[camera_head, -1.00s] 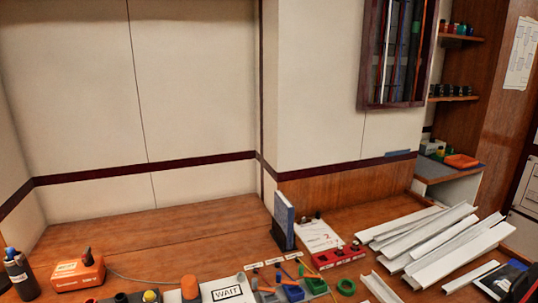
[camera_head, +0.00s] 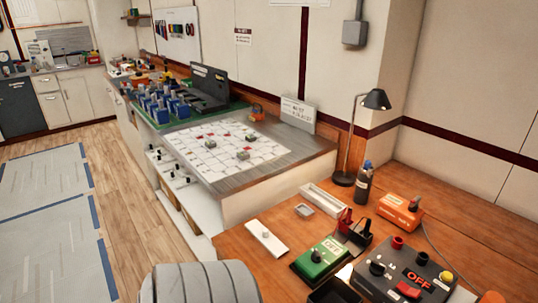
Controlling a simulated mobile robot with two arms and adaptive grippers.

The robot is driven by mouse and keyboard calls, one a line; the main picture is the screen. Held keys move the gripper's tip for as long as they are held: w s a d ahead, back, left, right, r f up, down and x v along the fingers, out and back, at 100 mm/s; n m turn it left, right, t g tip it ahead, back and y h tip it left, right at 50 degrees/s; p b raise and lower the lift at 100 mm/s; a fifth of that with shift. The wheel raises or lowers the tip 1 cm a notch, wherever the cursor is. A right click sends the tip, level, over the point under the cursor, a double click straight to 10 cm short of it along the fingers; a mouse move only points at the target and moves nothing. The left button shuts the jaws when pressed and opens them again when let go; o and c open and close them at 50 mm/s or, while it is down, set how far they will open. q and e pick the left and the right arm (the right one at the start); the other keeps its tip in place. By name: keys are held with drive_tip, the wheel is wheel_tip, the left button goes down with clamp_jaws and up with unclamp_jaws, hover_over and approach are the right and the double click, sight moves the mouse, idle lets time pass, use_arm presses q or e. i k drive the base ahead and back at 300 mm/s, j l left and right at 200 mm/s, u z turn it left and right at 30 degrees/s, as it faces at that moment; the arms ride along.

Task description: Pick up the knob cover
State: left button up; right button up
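I cannot tell for certain which piece is the knob cover. A small pale knob-like piece (camera_head: 265,234) sits on a flat white plate (camera_head: 280,246) on the wooden bench (camera_head: 228,246). A dark control box (camera_head: 437,279) with a black knob (camera_head: 377,268) and an OFF label stands further right. Neither of my grippers is in view; only a grey ribbed part of my own arm shows at the bottom.
A small grey dish (camera_head: 304,210) and a long white tray (camera_head: 311,192) lie behind the plate. A bottle (camera_head: 363,184), a lamp (camera_head: 376,100) and an orange box (camera_head: 400,213) stand behind. A grid-marked worktop (camera_head: 292,160) is at the back left. Floor is clear on the left.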

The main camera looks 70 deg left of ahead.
sight(271, 243)
drive_tip(key=u, duration=2.2)
drive_tip(key=z, duration=0.8)
drive_tip(key=j+z, duration=0.9)
drive_tip(key=j, duration=0.15)
drive_tip(key=k+j+z, duration=0.1)
drive_tip(key=j+z, duration=0.35)
drive_tip(key=k+j+z, duration=0.2)
drive_tip(key=j+z, duration=0.3)
